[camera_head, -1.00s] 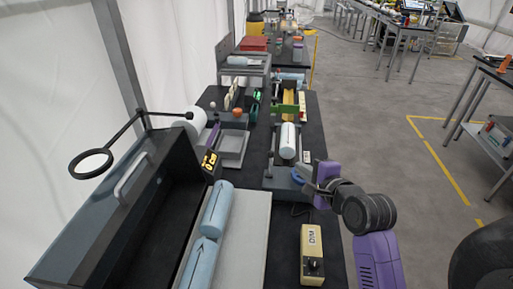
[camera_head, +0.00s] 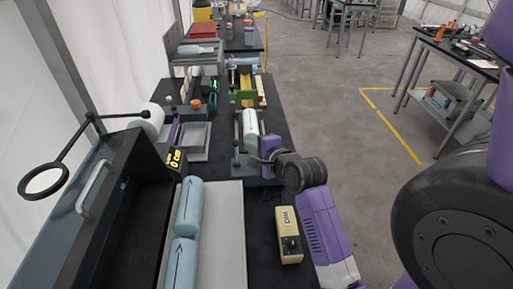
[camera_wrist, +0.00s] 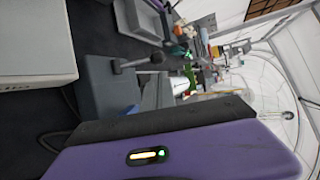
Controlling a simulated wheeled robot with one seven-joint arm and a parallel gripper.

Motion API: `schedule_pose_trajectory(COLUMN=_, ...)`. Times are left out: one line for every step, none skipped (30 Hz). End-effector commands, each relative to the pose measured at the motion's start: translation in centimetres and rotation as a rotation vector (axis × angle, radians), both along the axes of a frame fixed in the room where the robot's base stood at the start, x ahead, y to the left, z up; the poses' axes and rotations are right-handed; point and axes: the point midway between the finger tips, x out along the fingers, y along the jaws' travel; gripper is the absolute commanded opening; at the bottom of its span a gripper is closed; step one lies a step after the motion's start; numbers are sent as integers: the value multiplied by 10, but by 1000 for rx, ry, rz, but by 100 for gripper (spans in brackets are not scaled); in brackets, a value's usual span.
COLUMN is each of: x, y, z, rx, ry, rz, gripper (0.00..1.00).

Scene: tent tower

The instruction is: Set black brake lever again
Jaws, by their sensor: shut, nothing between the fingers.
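The black brake lever (camera_head: 237,158) is a thin dark post at the left side of the grey roller stand, small in the head view. In the wrist view a dark lever with a rounded knob (camera_wrist: 156,58) sticks out from a grey block (camera_wrist: 108,88) and looks like the same lever. My gripper (camera_head: 258,160) is at the near end of the stand, to the right of the lever, shut and empty. Its fingertips are partly hidden and small. I cannot tell whether it touches the stand. In the wrist view my purple gripper body fills the bottom and the fingers do not show.
A white roller (camera_head: 250,122) lies on the stand. A cream control box (camera_head: 288,236) sits on the bench near my arm. Two blue rolls (camera_head: 186,210) lie in front of a dark box with a handle. A grey tray (camera_head: 194,142) is left of the stand.

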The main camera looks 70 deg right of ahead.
Motion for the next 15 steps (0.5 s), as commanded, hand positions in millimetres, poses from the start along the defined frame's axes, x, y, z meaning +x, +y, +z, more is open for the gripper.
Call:
schedule_pose_trajectory(x=7, y=-6, z=-1, rx=-1, ry=-1, rz=0, gripper=0)
schedule_pose_trajectory(x=10, y=-8, z=-4, rx=0, ry=0, rz=0, gripper=0)
schedule_pose_trajectory(x=14, y=-11, z=-6, rx=1, ry=1, rz=0, gripper=0)
schedule_pose_trajectory(x=17, y=-14, z=-7, rx=0, ry=0, rz=0, gripper=0)
schedule_pose_trajectory(x=19, y=-16, z=-8, rx=-1, ry=-1, rz=0, gripper=0)
schedule_pose_trajectory(x=22, y=-18, z=-10, rx=1, ry=0, rz=-1, gripper=0)
schedule_pose_trajectory(x=23, y=-20, z=-11, rx=1, ry=0, rz=-1, gripper=0)
schedule_pose_trajectory(x=25, y=-21, z=-12, rx=1, ry=0, rz=-1, gripper=0)
schedule_pose_trajectory(x=27, y=-22, z=-13, rx=1, ry=0, rz=-1, gripper=0)
schedule_pose_trajectory(x=27, y=-23, z=-14, rx=1, ry=0, rz=-1, gripper=0)
schedule_pose_trajectory(x=28, y=-24, z=-14, rx=1, ry=0, rz=-1, gripper=0)
schedule_pose_trajectory(x=29, y=-24, z=-15, rx=1, ry=0, rz=-1, gripper=0)
schedule_pose_trajectory(x=29, y=-24, z=-15, rx=1, ry=0, rz=-1, gripper=0)
schedule_pose_trajectory(x=29, y=-24, z=-15, rx=1, ry=0, rz=-1, gripper=0)
schedule_pose_trajectory(x=29, y=-24, z=-15, rx=1, ry=0, rz=-1, gripper=0)
